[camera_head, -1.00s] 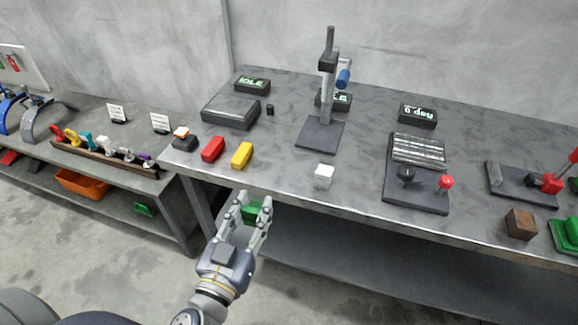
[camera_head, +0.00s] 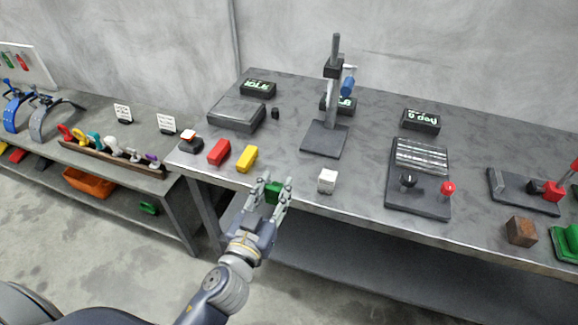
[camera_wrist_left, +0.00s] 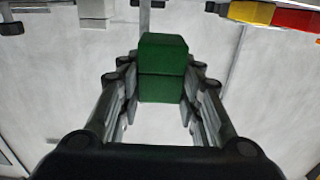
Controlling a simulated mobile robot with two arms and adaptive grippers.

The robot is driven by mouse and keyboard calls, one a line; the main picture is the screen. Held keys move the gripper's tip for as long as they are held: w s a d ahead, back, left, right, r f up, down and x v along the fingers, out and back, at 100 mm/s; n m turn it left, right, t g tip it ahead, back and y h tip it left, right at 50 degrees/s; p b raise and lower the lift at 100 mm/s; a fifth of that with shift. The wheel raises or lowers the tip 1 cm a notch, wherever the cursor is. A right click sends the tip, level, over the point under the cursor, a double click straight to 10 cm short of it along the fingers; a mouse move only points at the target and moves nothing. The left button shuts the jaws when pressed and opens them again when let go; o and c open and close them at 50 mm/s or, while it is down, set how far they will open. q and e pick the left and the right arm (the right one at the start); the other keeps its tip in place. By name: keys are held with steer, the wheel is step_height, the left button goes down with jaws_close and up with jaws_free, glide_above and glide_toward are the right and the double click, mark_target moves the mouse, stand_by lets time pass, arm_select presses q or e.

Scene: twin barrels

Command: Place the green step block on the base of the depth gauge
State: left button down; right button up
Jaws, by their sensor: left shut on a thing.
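The green step block (camera_head: 273,190) is held between the fingers of my left gripper (camera_head: 275,188), near the front edge of the bench. In the left wrist view the green step block (camera_wrist_left: 162,68) fills the gap between the fingers, and its stepped face shows. The left gripper (camera_wrist_left: 160,90) is shut on it. The depth gauge stands further back on the bench, with a flat dark base (camera_head: 325,140), an upright column (camera_head: 332,95) and a blue part (camera_head: 348,83). The top of the base is bare. My right gripper is not in view.
A white cube (camera_head: 327,181) sits near the front edge, right of the gripper. A yellow block (camera_head: 247,158) and a red block (camera_head: 219,152) lie to the left. A dark fixture with a red knob (camera_head: 447,188) stands right. Bench between cube and gauge base is clear.

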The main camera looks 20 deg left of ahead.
arm_select(q)
steer(key=w, duration=0.3)
steer(key=w+p, duration=0.1)
steer(key=w, duration=0.5)
steer(key=shift+w+f+p, duration=0.15)
steer(key=shift+f+p, duration=0.15)
steer(key=shift+w+f+b, duration=0.35)
steer(key=shift+f, duration=0.5)
steer(key=shift+w+f+b, duration=0.3)
steer(key=shift+f, duration=0.55)
steer(key=shift+f, duration=0.15)
steer(key=c, duration=1.6)
jaws_free()
steer(key=shift+f, duration=0.1)
steer(key=o, duration=0.5)
